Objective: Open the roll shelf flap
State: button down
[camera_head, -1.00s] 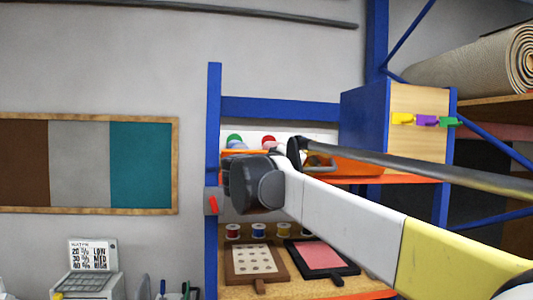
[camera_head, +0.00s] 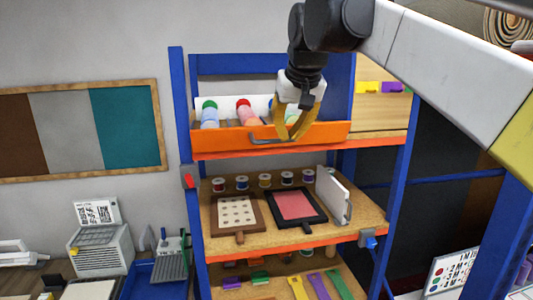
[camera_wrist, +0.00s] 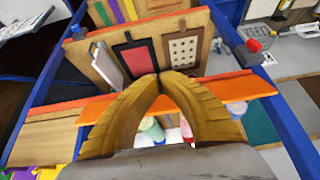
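The flap (camera_head: 225,139) is an orange panel along the front of the upper shelf bay; rolls show above its top edge. A grey bar handle (camera_head: 265,140) is on its front. My gripper (camera_head: 290,137) points down at the flap's front, by the right end of the handle. In the wrist view the orange flap (camera_wrist: 245,87) lies behind the yellow fingers, and the curved fingers (camera_wrist: 158,76) meet at their tips. The handle is hidden there, so I cannot tell whether it is between the tips.
Several coloured rolls (camera_head: 243,107) stand behind the flap. A wooden panel (camera_head: 380,112) with coloured clips is to the right. The shelf below holds spools, a dotted board (camera_head: 237,212), a pink board (camera_head: 295,206) and a white upright panel (camera_head: 333,194). Blue posts (camera_head: 183,110) frame the shelf.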

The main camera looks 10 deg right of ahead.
aim_at(277, 142)
jog(key=a+p+x, duration=0.1)
jog(key=x, duration=0.8)
jog(key=shift+w+p, duration=0.35)
jog(key=shift+w, duration=0.1)
jog(key=shift+w+a, duration=0.15)
jog(key=shift+a, duration=0.05)
jog(key=shift+d+r, duration=0.1)
dwell(0.5)
